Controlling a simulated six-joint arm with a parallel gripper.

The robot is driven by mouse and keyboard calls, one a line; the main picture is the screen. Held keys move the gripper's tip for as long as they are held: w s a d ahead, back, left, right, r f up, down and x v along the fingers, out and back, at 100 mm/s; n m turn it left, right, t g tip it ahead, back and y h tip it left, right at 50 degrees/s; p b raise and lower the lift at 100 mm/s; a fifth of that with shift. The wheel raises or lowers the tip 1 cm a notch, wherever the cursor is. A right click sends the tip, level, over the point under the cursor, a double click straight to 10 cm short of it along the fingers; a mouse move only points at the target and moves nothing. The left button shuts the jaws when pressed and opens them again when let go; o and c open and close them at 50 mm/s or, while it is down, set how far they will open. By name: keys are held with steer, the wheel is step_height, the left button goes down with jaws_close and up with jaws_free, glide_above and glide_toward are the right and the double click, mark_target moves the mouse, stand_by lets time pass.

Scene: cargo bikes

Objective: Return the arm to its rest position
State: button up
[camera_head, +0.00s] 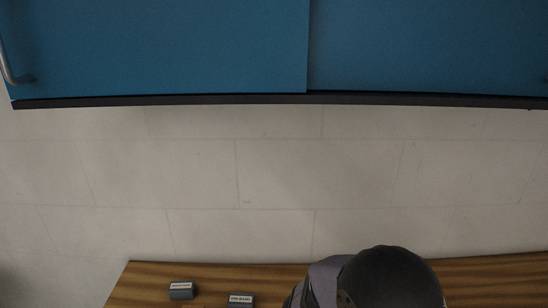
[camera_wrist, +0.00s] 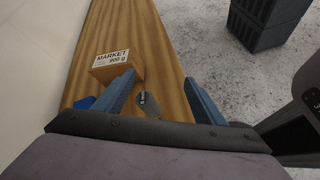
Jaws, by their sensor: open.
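My gripper (camera_wrist: 158,95) shows in the wrist view with its two blue-grey fingers spread apart and nothing held between them. It is above a wooden bench top (camera_wrist: 133,42). In the head view, a dark rounded part of my arm covers some of the bench (camera_head: 200,276) at the bottom right, and my fingers are hidden there.
A wooden block labelled MARKET 800 g (camera_wrist: 118,64) stands on the bench near my left finger. A small grey round object (camera_wrist: 147,103) lies between the fingers. Two labelled blocks (camera_head: 181,291) (camera_head: 240,300) sit on the bench. Dark crates (camera_wrist: 262,22) stand on the floor. Blue cabinets (camera_head: 160,48) hang above.

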steer(key=s+a+f+m+g+y+b, duration=0.2)
steer(key=s+a+f+m+y, duration=0.2)
steer(key=s+f+m+y, duration=0.25)
steer(key=a+m+t+y, duration=0.1)
steer(key=a+m, duration=0.1)
steer(key=a+m+y+b, duration=0.1)
steer(key=a+m+y, duration=0.1)
steer(key=a, duration=0.1)
steer(key=a+f+m+t+y, duration=0.1)
steer(key=a+m+y, duration=0.1)
steer(key=shift+w+a+t, duration=0.3)
steer(key=shift+w, duration=0.1)
